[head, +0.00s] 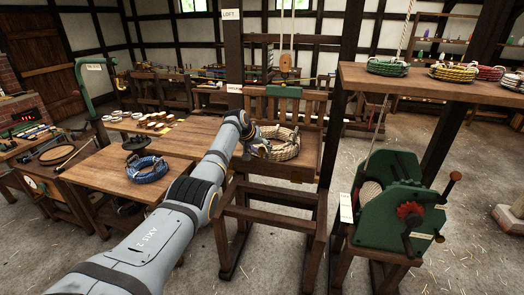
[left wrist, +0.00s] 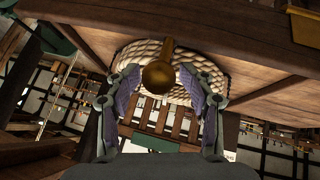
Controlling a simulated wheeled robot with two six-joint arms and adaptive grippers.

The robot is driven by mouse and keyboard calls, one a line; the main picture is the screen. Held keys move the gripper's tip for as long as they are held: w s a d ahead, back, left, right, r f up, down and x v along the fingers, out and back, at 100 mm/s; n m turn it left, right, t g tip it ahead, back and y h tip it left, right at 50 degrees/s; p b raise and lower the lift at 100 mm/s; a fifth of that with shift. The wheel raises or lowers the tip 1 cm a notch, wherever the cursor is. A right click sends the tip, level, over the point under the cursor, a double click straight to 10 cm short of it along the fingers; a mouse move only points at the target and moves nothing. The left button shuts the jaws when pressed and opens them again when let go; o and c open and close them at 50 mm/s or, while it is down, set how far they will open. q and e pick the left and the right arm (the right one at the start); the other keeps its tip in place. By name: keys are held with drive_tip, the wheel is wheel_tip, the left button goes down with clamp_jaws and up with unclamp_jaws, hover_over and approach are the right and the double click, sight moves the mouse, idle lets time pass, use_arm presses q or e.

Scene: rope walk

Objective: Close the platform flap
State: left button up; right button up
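The wooden hoist platform (head: 309,158) holds a coil of pale rope (head: 287,146). A slatted panel (head: 292,106) with a green block on its top edge stands upright behind the coil. I cannot tell for sure which board is the flap. My left gripper (head: 262,143) is at the platform's left front, before the coil, which it partly hides. In the left wrist view its fingers (left wrist: 159,88) are apart, on either side of a round brass knob (left wrist: 158,77) on a stem, with gaps beside it. The rope coil (left wrist: 205,68) shows behind the knob. My right gripper is out of view.
A green winch (head: 400,205) with a red gear stands at the right. A shelf (head: 455,84) with rope coils is above it. A table (head: 115,172) with a blue rope coil is at the left. A hoist block (head: 286,62) hangs above the platform.

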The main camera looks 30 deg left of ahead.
use_arm(q)
drive_tip(key=shift+f, duration=0.15)
drive_tip(key=d+v, duration=0.1)
drive_tip(key=v, duration=1.1)
drive_tip(key=shift+a, duration=0.45)
